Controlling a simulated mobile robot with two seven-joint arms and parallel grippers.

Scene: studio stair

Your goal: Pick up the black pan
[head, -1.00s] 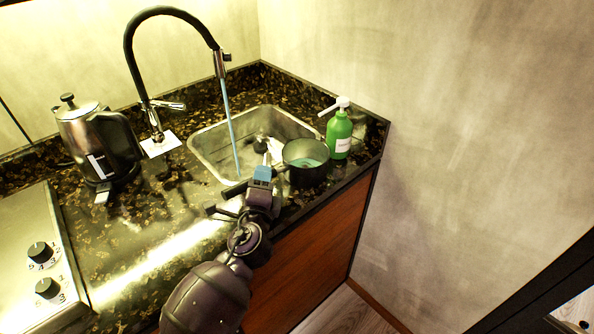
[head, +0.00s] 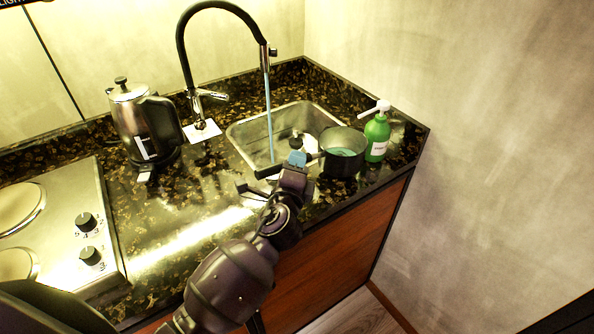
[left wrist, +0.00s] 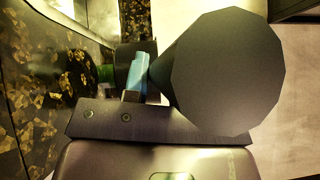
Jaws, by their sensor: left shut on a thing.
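The black pan (head: 343,163) is a small round dark pot with a teal-looking inside. It appears in the head view at the sink's front right corner, beside the green bottle, and looks upright. Its dark handle (head: 267,172) points left. My left gripper (head: 297,160) is shut on this handle, with a blue finger pad showing. In the left wrist view the handle (left wrist: 225,72) fills the upper right as a big dark shape, next to the blue pad (left wrist: 137,75). I cannot tell how far the pan is off the counter. My right gripper is not in view.
The metal sink (head: 247,133) lies behind the gripper, with a stream of water from the black tap (head: 226,8). The green soap bottle (head: 377,138) stands close right of the pan. A kettle (head: 135,120) and stove (head: 60,235) are left. A wall bounds the right.

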